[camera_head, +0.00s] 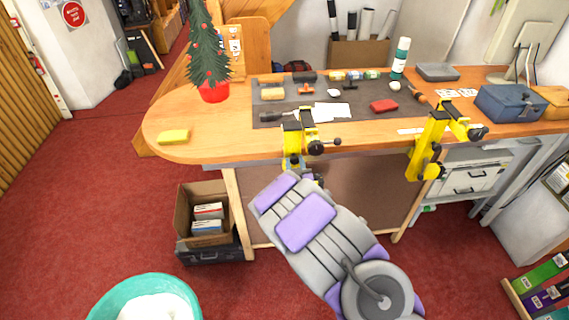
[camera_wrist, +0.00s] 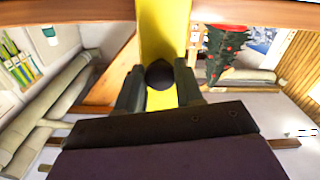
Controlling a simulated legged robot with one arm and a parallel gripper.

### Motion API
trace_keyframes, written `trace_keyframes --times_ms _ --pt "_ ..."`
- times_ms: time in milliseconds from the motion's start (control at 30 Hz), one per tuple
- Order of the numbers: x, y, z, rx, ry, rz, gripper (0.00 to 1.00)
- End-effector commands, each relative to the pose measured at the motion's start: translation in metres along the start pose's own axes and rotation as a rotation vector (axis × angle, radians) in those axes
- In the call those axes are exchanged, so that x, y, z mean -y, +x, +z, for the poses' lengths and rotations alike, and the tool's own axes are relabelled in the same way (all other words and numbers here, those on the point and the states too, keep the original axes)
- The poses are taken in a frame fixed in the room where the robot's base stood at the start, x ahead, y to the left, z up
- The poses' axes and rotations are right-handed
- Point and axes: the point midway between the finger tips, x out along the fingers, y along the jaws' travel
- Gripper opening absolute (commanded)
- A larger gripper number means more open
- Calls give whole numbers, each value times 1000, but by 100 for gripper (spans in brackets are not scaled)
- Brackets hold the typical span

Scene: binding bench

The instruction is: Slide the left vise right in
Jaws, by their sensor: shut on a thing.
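The left vise (camera_head: 292,141) is yellow with black parts and is clamped on the front edge of the wooden bench. A similar yellow right vise (camera_head: 428,147) is on the same edge further right. My gripper (camera_wrist: 160,82) is shut on the left vise, with its two dark fingers on either side of a round black knob. The yellow body of the left vise (camera_wrist: 165,30) rises behind the knob in the wrist view. In the head view my arm comes from below and hides most of the gripper and the vise's lower end.
The bench (camera_head: 225,137) carries a dark mat (camera_head: 262,116) with small tools, a yellow sponge (camera_head: 173,136) and a small Christmas tree (camera_head: 209,50). A cardboard box (camera_head: 187,227) stands below left. A teal bin (camera_head: 110,303) is on the red floor at the front.

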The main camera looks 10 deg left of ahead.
Motion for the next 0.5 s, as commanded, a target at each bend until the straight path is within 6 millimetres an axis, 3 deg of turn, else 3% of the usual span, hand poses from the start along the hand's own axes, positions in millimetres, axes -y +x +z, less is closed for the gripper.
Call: trace_keyframes --times_ms 300,500 --pt "-47 2 6 -10 21 -4 0" --pt "-57 0 7 -12 27 1 0"
